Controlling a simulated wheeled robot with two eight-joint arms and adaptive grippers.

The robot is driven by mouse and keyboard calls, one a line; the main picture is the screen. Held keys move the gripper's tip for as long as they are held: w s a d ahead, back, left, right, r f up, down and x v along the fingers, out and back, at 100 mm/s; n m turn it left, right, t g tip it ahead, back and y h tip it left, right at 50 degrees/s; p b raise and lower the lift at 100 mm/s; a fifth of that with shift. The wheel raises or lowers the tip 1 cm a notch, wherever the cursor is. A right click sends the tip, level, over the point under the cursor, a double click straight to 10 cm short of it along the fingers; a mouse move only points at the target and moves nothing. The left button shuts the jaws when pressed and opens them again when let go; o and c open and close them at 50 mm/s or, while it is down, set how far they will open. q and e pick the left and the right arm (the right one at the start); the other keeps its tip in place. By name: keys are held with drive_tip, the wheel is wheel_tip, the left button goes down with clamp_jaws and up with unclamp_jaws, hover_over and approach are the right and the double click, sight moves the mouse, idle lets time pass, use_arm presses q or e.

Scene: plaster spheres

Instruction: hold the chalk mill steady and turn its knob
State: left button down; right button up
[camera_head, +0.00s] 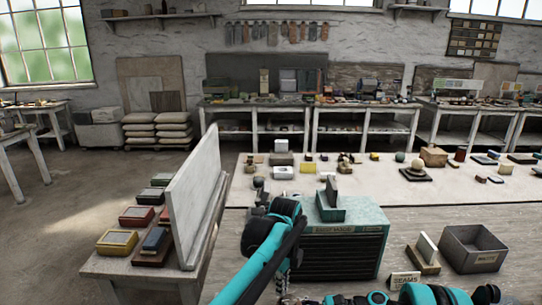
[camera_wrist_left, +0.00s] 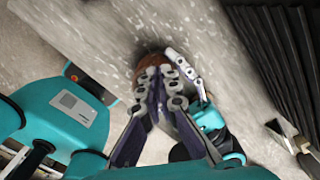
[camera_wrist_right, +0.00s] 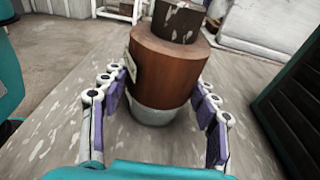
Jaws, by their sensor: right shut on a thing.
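The chalk mill (camera_wrist_right: 165,68) stands upright in the right wrist view, with a brown body, a pale grey base and a pale label. A dark mottled part (camera_wrist_right: 180,22) tops it, cut off by the frame edge. My right gripper (camera_wrist_right: 156,92) is shut on the mill, one finger on each side. In the left wrist view, the brown of the mill (camera_wrist_left: 151,59) shows just beyond my left gripper (camera_wrist_left: 164,76). Its fingertips are close together over the mill; whether they grip the knob is hidden. In the head view, my left arm (camera_head: 262,250) covers that spot.
A dark, slatted teal-topped cabinet (camera_head: 340,255) stands close right of my left arm. A grey bin (camera_head: 474,249) and a small stand (camera_head: 425,254) are farther right. An upright pale panel (camera_head: 193,195) stands at the left. Many small items cover the table behind.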

use_arm(q)
drive_tip(key=shift+w, duration=0.1)
wheel_tip(320, 180, up, 6)
drive_tip(key=shift+w+a, duration=0.15)
drive_tip(key=shift+w, duration=0.05)
idle(0.7)
drive_tip(key=shift+s+a+f, duration=0.2)
drive_tip(key=shift+s+f, duration=0.3)
drive_tip(key=shift+f, duration=0.5)
drive_tip(key=shift+s+a+f, duration=0.15)
drive_tip(key=shift+s+f, duration=0.35)
drive_tip(key=shift+f, duration=0.5)
drive_tip(key=shift+s+a+f, duration=0.2)
drive_tip(key=shift+s+f, duration=0.3)
drive_tip(key=shift+f, duration=0.5)
drive_tip(key=shift+d, duration=0.1)
